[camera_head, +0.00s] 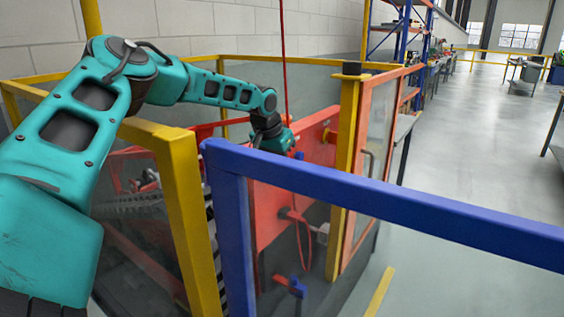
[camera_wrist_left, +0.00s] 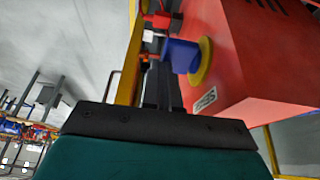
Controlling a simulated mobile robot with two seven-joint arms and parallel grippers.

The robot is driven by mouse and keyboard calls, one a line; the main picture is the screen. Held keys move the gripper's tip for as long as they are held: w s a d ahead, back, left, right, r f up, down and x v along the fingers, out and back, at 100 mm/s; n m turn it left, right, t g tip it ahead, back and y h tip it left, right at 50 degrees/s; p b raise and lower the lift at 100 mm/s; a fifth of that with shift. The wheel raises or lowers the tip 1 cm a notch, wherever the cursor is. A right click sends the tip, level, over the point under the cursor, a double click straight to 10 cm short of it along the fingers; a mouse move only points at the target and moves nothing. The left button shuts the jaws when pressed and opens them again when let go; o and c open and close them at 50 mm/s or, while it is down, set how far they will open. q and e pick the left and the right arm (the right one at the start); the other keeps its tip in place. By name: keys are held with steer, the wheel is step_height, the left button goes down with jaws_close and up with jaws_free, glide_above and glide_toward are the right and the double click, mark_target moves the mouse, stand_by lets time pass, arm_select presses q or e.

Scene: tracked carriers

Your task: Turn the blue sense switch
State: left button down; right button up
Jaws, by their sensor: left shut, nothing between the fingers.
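In the left wrist view the blue switch (camera_wrist_left: 183,56) is a knob with a yellow ring behind it. It sits on the side of a red box (camera_wrist_left: 250,55). My left gripper (camera_wrist_left: 162,75) is shut and empty, its dark fingers pointing toward the area just left of the knob. I cannot tell whether they touch it. In the head view my left arm reaches over the fence to the red cabinet (camera_head: 285,210). The fingers there are hidden by the wrist and the blue rail. My right gripper is not in view.
A blue rail (camera_head: 390,195) crosses in front of the cabinet. Yellow posts and clear panels (camera_head: 178,215) enclose the cell. A red cable (camera_head: 300,240) hangs on the cabinet's front. An orange-framed door (camera_head: 372,150) stands to its right. The grey floor (camera_head: 470,130) at right is open.

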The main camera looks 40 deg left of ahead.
arm_select(q)
steer(key=shift+s+f, duration=0.6)
steer(key=shift+f, duration=0.05)
steer(key=w+p+v, duration=0.1)
steer(key=v, duration=1.2)
steer(key=shift+r, duration=0.5)
